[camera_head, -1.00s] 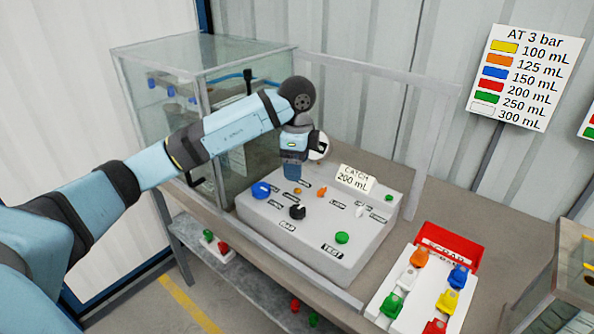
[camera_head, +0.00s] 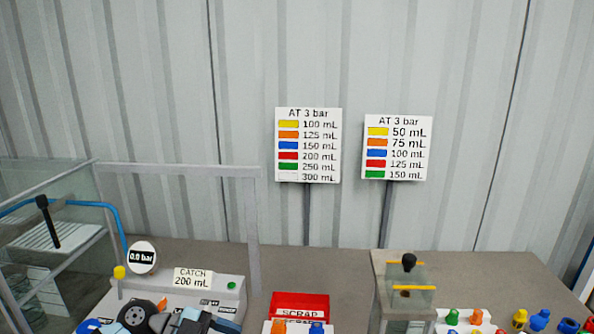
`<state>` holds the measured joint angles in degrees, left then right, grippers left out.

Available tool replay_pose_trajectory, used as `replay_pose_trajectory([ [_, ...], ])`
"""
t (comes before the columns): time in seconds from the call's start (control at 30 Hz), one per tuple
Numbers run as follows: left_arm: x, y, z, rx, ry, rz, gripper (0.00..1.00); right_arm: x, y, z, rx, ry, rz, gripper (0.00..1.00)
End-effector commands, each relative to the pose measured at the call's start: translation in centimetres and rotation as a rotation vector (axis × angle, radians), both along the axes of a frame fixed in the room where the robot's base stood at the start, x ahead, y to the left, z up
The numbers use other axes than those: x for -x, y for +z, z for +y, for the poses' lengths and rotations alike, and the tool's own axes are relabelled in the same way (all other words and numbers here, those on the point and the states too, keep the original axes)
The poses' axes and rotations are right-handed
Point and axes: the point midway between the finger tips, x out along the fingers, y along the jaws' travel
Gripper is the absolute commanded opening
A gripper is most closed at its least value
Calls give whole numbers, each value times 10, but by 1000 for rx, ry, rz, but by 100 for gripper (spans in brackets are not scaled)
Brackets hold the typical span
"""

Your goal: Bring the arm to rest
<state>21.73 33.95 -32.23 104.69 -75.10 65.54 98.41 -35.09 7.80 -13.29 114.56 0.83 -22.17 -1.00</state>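Part of my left arm (camera_head: 135,316), with a round dark joint and light-blue links, shows at the bottom left edge. It lies in front of the grey control panel (camera_head: 228,292) and covers much of it. Dark and blue parts at its right end (camera_head: 192,322) may belong to the wrist or gripper; the fingers cannot be made out. My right arm and gripper are not in view.
A 0.0 bar gauge (camera_head: 142,257), a yellow-topped post (camera_head: 119,273) and a CATCH 200 mL sign (camera_head: 194,278) stand at the panel. A red SCRAP bin (camera_head: 300,304) is at centre. A glass case (camera_head: 50,230) stands left; coloured parts (camera_head: 540,320) lie right.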

Motion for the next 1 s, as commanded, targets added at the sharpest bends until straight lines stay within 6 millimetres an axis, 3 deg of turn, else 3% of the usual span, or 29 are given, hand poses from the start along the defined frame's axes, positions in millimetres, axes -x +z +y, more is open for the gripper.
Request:
replay_pose_trajectory([
  [0.03,12,7,-15,152,45,-16,71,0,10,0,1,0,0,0],
  [0.13,19,18,-27,414,221,-70,71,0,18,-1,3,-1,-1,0],
  [0.23,22,17,-22,578,475,-94,71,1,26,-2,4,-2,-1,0],
  [0.33,26,-3,-4,625,774,-77,71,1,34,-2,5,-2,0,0],
  [0.47,48,-53,26,513,1144,16,71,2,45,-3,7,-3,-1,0],
  [0.6,100,-119,50,245,1400,185,71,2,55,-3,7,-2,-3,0],
  [0.7,139,-153,57,76,1465,296,71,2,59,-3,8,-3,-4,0],
  [0.83,173,-176,60,-53,1479,385,71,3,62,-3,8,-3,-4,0],
  [1.0,184,-184,60,-99,1475,415,71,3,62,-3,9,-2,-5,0],
])
